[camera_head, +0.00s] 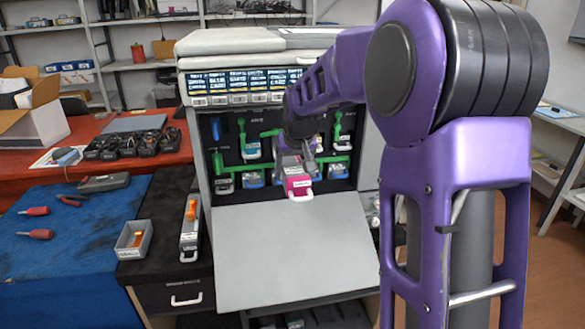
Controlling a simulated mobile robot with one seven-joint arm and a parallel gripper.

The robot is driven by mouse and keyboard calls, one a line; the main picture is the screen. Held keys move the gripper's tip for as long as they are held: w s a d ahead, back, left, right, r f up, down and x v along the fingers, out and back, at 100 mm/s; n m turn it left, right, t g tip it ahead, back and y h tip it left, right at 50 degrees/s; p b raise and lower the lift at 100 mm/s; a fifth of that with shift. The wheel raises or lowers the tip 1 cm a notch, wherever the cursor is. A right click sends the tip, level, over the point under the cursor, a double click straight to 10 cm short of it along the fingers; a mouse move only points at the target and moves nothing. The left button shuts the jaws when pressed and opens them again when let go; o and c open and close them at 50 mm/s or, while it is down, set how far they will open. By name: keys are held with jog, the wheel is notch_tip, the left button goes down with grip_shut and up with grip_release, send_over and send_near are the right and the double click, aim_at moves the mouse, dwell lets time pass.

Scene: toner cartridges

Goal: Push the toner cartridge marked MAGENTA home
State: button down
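The magenta cartridge (298,184) shows its pink front face and a white loop handle low in the middle of the printer's open bay. It sticks out toward me further than the blue-fronted cartridges beside it. The label on it is too small to read. The printer (195,150) stands in the middle, its grey front door (290,245) folded down below the bay. My gripper (312,165) is just above and behind the magenta front, partly hidden by my purple arm. Whether its fingers are open, or touch the cartridge, I cannot tell.
Green levers (245,133) and other cartridges (253,180) fill the bay around the magenta one. A dark cabinet at left holds a grey bin (133,240) and a grey cartridge-like unit with an orange part (190,228). A blue mat (60,265) holds red-handled tools.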

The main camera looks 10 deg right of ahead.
aim_at(296, 173)
grip_release()
jog(key=shift+f, duration=0.15)
jog(key=shift+s+b, duration=0.75)
jog(key=shift+s, duration=1.3)
jog(key=p+v, duration=0.1)
jog(key=v, duration=0.1)
jog(key=shift+r, duration=0.4)
jog(key=p+v, duration=0.3)
jog(key=v, duration=0.2)
jog(key=shift+s+r, duration=0.15)
jog(key=shift+s, duration=0.15)
